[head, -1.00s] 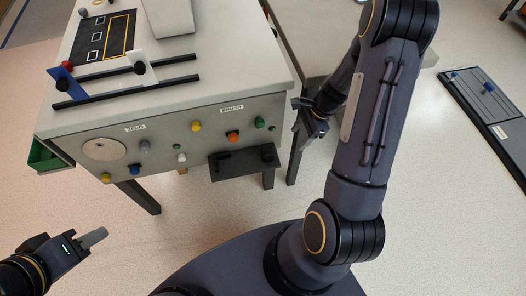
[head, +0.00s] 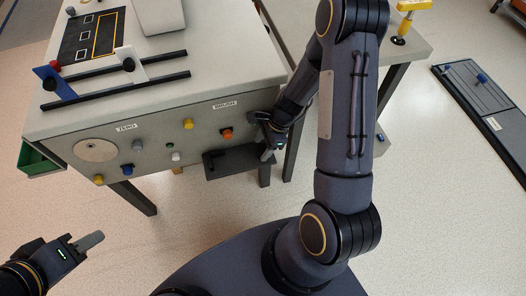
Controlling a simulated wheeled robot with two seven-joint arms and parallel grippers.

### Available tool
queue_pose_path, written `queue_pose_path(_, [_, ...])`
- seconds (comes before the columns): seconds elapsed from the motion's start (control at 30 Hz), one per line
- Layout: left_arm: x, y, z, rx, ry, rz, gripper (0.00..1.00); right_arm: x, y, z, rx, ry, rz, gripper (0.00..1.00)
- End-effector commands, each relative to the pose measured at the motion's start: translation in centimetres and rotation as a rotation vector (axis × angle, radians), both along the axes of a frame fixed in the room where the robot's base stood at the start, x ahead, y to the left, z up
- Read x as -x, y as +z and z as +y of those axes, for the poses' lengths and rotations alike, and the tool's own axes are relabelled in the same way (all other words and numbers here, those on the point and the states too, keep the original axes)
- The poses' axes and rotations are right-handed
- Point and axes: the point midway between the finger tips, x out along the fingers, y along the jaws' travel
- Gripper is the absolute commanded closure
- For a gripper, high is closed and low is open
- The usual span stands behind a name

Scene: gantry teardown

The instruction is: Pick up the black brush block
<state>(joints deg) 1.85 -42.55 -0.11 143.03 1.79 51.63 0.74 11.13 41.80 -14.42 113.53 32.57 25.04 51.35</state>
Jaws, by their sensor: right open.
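A dark shelf (head: 236,163) juts from the front of the grey cabinet, below the BRUSH label (head: 225,105). A small black block stood on the right end of this shelf a second ago; now my right gripper (head: 269,149) covers that spot and I cannot make the block out. My right gripper is open, pointing down at the shelf's right end. Whether it touches the block cannot be told.
The cabinet front (head: 60,130) carries coloured knobs, a round plate (head: 95,150) and a ZERO label. Black rails (head: 115,82) lie on its top. A green bin (head: 38,162) hangs at its left. A side table stands behind my right arm. The floor in front is clear.

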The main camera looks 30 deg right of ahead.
Motion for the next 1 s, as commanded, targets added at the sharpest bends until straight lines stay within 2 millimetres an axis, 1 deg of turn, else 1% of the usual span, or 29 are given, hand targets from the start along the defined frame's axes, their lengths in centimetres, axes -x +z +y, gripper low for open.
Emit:
queue_pose_path(0.17, [0.0, 0.0, 0.0, 0.000, 0.000, 0.000, 0.64, -0.1, -0.1, 0.0, 0.000, -0.001, -0.002, 0.44])
queue_pose_path(0.2, [0.0, 0.0, 0.0, 0.000, 0.000, 0.000, 0.64, -0.1, -0.1, 0.0, 0.000, -0.001, -0.002, 0.45])
queue_pose_path(0.57, [0.0, 0.0, 0.0, 0.000, 0.000, 0.000, 0.64, -0.1, 0.0, 0.0, 0.000, -0.001, -0.002, 0.92])
queue_pose_path(0.6, [0.0, 0.0, 0.0, 0.000, 0.000, 0.000, 0.64, -0.1, 0.0, 0.0, 0.000, -0.001, -0.002, 0.93])
queue_pose_path(0.83, [0.0, 0.1, 0.0, 0.000, 0.000, 0.000, 0.64, 0.0, 0.1, 0.0, 0.000, -0.001, -0.002, 0.94])
queue_pose_path(1.0, [0.0, 1.2, 0.0, 0.000, 0.000, 0.000, 0.64, 0.1, 1.2, -0.5, 0.000, 0.002, -0.001, 0.94])
